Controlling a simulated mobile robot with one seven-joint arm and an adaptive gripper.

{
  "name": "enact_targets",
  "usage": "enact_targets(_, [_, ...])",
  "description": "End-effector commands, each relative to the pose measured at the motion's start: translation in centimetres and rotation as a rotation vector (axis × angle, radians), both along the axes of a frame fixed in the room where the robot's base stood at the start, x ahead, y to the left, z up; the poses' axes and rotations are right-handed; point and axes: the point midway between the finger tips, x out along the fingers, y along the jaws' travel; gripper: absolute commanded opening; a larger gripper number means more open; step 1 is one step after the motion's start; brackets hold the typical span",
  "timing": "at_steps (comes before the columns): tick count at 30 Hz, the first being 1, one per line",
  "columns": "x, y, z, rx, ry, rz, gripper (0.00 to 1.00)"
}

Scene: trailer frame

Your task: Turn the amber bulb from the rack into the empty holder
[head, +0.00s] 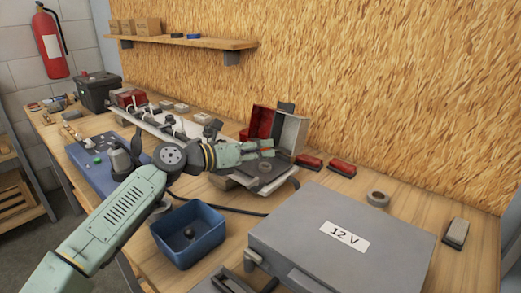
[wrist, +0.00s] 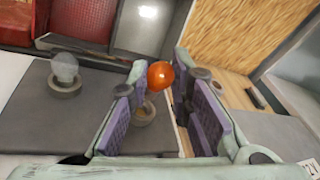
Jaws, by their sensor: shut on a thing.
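The amber bulb (wrist: 160,74) is a round orange globe between the fingertips of my gripper (wrist: 162,85) in the wrist view. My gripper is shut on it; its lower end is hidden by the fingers. A grey ring holder (wrist: 144,114) with a tan centre shows between the fingers, below the bulb in the picture; I cannot tell whether they touch. A clear bulb (wrist: 65,68) sits in another ring holder (wrist: 64,88) to the left. In the head view my gripper (head: 268,148) is over the grey plate (head: 285,183); the amber bulb cannot be made out there.
A grey case (head: 340,245) marked 12 V lies at the front right. A blue bin (head: 190,245) with a dark round thing in it stands at the front. An open red box (head: 261,122) is behind my gripper. A tape roll (head: 378,198) lies near the case.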

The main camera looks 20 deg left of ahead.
Motion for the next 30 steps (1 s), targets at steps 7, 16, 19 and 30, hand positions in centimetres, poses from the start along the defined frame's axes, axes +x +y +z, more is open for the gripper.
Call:
enact_targets(7, [0.0,0.0,-0.5,0.000,0.000,0.000,0.08])
enact_targets(16, [0.0,0.0,-1.2,-0.001,0.001,0.000,0.08])
enact_targets(19, [0.0,0.0,-1.1,-0.001,0.001,0.000,0.08])
enact_targets(30, [0.0,0.0,-1.6,0.000,-0.001,0.000,0.08])
